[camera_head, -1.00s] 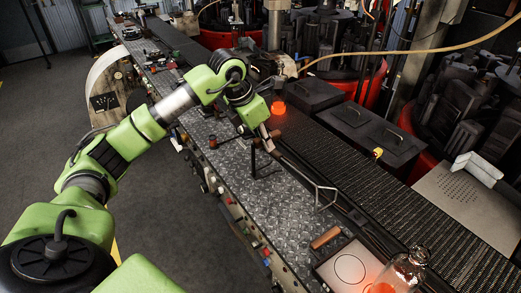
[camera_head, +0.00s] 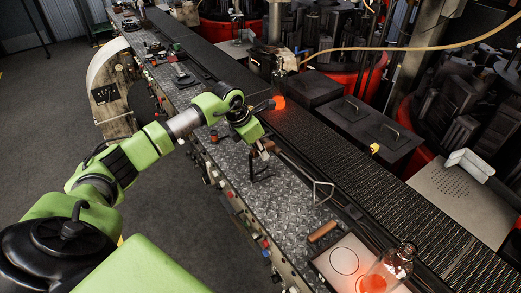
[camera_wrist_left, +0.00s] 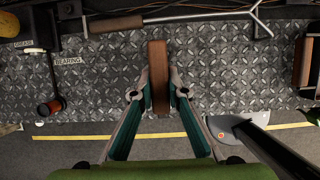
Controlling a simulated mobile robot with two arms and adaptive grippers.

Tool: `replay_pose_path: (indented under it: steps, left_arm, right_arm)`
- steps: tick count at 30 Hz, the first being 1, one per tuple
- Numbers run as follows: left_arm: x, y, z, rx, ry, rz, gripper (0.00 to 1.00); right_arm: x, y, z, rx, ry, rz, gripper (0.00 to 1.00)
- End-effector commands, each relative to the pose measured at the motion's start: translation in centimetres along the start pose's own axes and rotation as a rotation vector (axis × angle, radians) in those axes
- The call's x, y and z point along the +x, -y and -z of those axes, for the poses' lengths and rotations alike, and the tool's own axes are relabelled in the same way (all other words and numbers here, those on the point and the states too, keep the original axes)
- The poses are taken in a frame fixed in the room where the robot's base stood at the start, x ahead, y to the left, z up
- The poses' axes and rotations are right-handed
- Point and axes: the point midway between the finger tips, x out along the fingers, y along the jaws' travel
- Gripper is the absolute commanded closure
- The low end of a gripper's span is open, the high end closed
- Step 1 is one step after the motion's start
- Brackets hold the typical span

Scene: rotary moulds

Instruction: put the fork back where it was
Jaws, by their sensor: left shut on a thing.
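The fork lies along the belt side of the metal bench. Its two-pronged end (camera_head: 322,190) points toward the near right in the head view; its brown handle (camera_wrist_left: 117,24) and rod show at the top of the left wrist view. My left gripper (camera_head: 266,152) is over the bench, near the handle end of the fork. In the left wrist view its fingers (camera_wrist_left: 158,92) are shut on a brown wooden bar (camera_wrist_left: 158,62), which appears separate from the fork and crosswise to it. I cannot tell what the bar belongs to. My right gripper is not in view.
A wooden-handled tool (camera_head: 322,232), a light plate (camera_head: 335,262) and a glass bottle (camera_head: 400,262) are at the near right.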

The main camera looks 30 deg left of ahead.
Motion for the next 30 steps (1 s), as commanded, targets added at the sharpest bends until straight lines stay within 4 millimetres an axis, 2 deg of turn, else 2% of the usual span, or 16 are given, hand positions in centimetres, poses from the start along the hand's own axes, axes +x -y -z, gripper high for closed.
replay_pose_path:
  steps: [1,2,3,15,17,20,30]
  left_arm:
    - [0.2,0.0,0.1,0.000,0.001,0.000,1.00]
    - [0.1,0.0,0.1,0.000,0.000,0.000,0.78]
    - [0.1,0.0,0.1,0.000,0.000,0.000,0.69]
    - [-0.3,0.0,-0.1,0.000,0.000,0.000,0.69]
    - [-0.6,-0.1,0.0,0.000,0.001,-0.002,0.69]
    - [-2.1,-0.2,0.0,0.001,0.003,-0.005,0.69]
    - [-9.2,-0.1,0.0,0.001,0.005,-0.004,0.69]
  right_arm:
    - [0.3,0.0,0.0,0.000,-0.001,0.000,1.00]
    - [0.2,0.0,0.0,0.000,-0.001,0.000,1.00]
    - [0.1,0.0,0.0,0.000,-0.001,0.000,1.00]
    - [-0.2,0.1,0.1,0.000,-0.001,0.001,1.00]
    - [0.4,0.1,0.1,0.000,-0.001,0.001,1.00]
    - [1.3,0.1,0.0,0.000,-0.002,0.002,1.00]
    - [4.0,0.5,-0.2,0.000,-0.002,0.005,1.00]
